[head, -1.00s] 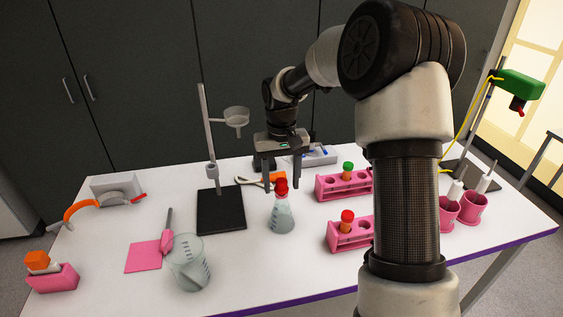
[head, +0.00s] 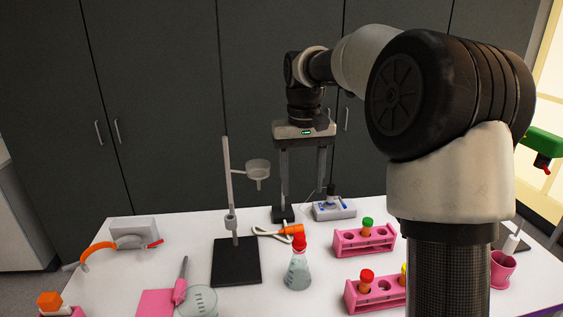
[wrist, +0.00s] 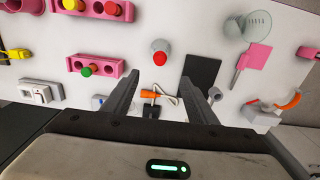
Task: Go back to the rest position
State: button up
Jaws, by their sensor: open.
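My gripper (head: 304,187) is open and empty in the head view, raised above the back of the table, behind the red-stoppered flask (head: 298,270). The flask stands upright on the table, apart from my gripper, and its red top shows in the wrist view (wrist: 160,57) beyond the fingertips. In the wrist view the two fingers of my gripper (wrist: 158,86) are spread wide with nothing between them close up.
A stand with a ring holder (head: 230,205) is left of my gripper. Two pink racks (head: 347,246) with capped tubes are to the right. A beaker (head: 199,302), headphones-like orange item (head: 97,247) and white box (head: 135,233) are left. Dark cabinets (head: 170,90) stand behind.

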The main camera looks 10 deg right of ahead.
jog(key=s+r+t, duration=0.2)
jog(key=s+r, duration=0.3)
jog(key=s, duration=0.8)
jog(key=s+f+t, duration=0.3)
jog(key=s+f, duration=0.1)
jog(key=s, duration=1)
jog(key=shift+f+p, duration=0.15)
jog(key=shift+p, duration=0.2)
